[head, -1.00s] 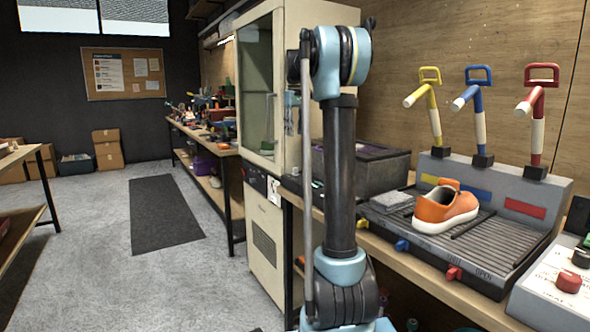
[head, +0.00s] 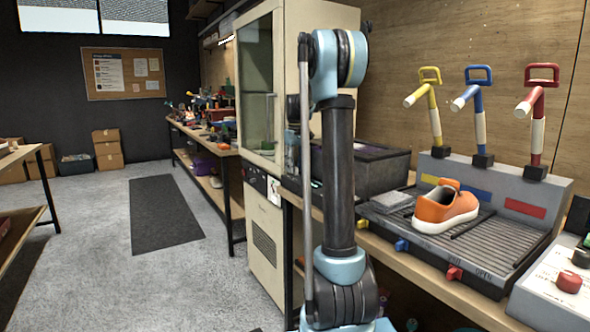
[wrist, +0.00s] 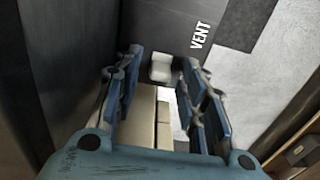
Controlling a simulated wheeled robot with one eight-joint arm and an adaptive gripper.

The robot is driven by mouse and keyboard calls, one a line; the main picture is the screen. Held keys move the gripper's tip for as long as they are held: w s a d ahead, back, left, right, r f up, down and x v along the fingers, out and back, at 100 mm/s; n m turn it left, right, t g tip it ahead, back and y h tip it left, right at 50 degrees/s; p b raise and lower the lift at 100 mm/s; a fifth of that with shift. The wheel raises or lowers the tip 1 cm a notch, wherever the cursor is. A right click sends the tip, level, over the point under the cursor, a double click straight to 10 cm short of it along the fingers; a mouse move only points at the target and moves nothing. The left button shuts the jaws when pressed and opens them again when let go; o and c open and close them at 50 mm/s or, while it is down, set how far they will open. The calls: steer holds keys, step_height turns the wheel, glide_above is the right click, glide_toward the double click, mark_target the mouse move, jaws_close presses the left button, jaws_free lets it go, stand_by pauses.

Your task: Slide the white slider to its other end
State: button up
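The white slider (wrist: 161,68) shows in the wrist view as a small pale block on a dark panel, beside the printed word VENT (wrist: 200,35). My gripper (wrist: 162,58) has its two blue fingers spread, one on each side of the slider in the picture. Nothing is held between them. I cannot tell whether either finger touches the slider. In the head view, my arm hides most of the gripper, and I cannot make out the slider. The tall cream cabinet (head: 264,225) with a glass door (head: 257,75) and a dark control strip stands just behind my arm.
A dark box (head: 375,170) stands beside the cabinet. A cluttered workbench (head: 205,140) is farther back. The grey floor on the left has free room around a dark mat (head: 165,210).

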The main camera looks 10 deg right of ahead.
mark_target(302, 178)
steer(key=shift+f, duration=0.25)
jaws_close()
steer(key=shift+s+d, duration=0.35)
steer(key=shift+s, duration=0.4)
steer(key=shift+s+d, duration=0.3)
steer(key=shift+s, duration=0.45)
steer(key=shift+s+d, duration=0.35)
steer(key=shift+s, duration=0.4)
jaws_free()
step_height(302, 178, up, 12)
